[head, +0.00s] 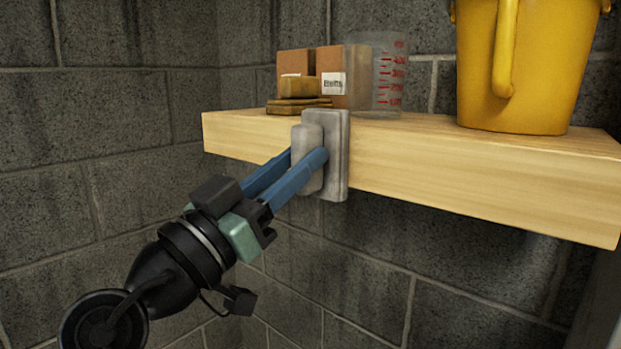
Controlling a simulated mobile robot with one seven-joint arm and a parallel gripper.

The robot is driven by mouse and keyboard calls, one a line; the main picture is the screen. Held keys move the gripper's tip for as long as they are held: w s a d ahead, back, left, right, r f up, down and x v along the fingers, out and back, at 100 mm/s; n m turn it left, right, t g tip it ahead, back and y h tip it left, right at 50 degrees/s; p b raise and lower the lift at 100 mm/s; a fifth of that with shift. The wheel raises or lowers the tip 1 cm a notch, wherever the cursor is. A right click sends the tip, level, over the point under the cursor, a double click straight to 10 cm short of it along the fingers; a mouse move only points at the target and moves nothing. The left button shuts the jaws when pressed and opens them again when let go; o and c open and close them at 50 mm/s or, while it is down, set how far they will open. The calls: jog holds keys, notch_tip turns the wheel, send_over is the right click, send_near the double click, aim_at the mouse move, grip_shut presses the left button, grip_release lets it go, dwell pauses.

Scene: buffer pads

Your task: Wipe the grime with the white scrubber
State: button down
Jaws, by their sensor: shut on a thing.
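The white scrubber (334,137) looks pale grey, a flat upright pad with a thick grip block on its left side. My gripper (308,157) reaches up from the lower left, its two blue fingers shut on the grip block. The scrubber is in front of the shelf's front edge, its top slightly above the shelf top's edge. I cannot tell whether it touches the shelf. I can make out no clear grime; part of the shelf front is hidden behind the scrubber.
A wooden shelf (440,181) juts from the dark block wall. On it stand a yellow bucket (540,85) at right, a clear measuring cup (388,75), a cardboard box (295,64) and small brown stacked items (298,103). Below the shelf is open room.

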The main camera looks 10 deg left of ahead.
jog(key=shift+w+a+b, duration=0.65)
jog(key=shift+w+a, duration=0.05)
jog(key=shift+a, duration=0.35)
jog(key=shift+w+a+b, duration=0.6)
jog(key=shift+w+a, duration=0.1)
jog(key=shift+a, duration=0.35)
jog(key=s+a+b, duration=0.2)
jog(key=s+a, duration=0.1)
jog(key=s, duration=0.2)
jog(key=shift+a, duration=0.15)
jog(key=shift+s, duration=0.1)
jog(key=shift+s+a+b, duration=0.3)
jog(key=shift+s+a, duration=0.15)
jog(key=shift+s, duration=0.15)
jog(key=shift+s+a+b, duration=0.25)
jog(key=shift+s+a, duration=0.15)
jog(key=shift+s, duration=0.2)
jog(key=shift+w+d, duration=0.1)
jog(key=shift+w, duration=0.05)
jog(key=w+d, duration=0.3)
jog(key=w, duration=0.2)
jog(key=shift+w+d+b, duration=0.3)
jog(key=shift+d+b, duration=0.1)
jog(key=shift+b, duration=0.05)
